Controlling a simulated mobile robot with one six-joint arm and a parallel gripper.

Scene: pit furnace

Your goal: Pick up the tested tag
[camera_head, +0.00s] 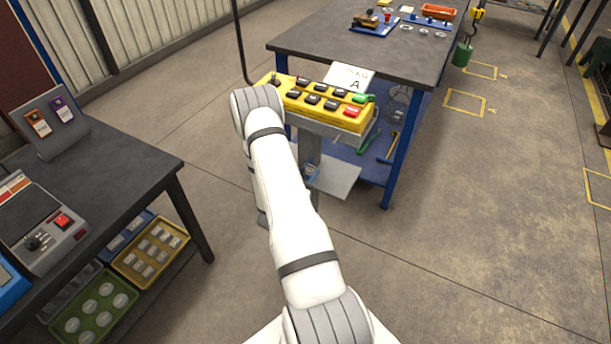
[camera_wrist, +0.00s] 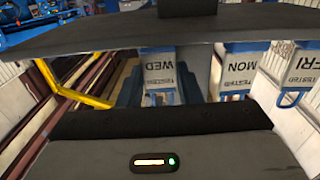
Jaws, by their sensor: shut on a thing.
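In the wrist view several white tags with blue parts show upside down. The tag marked WED (camera_wrist: 160,72) is near the middle, between two blue jaw-like pieces of my gripper (camera_wrist: 160,92). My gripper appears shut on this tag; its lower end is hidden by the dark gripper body. The tag marked MON (camera_wrist: 238,72) is just to its right and reads TESTED. The tag marked FRI (camera_wrist: 301,68) is at the right edge, with a blue loop. In the head view my gripper is hidden beyond my arm, near the yellow button panel.
A dark flat plate (camera_wrist: 60,38) crosses above the tags in the wrist view. In the head view the yellow button panel (camera_head: 318,103) stands on a post before a blue workbench (camera_head: 388,180). A dark table (camera_head: 125,160) is at left.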

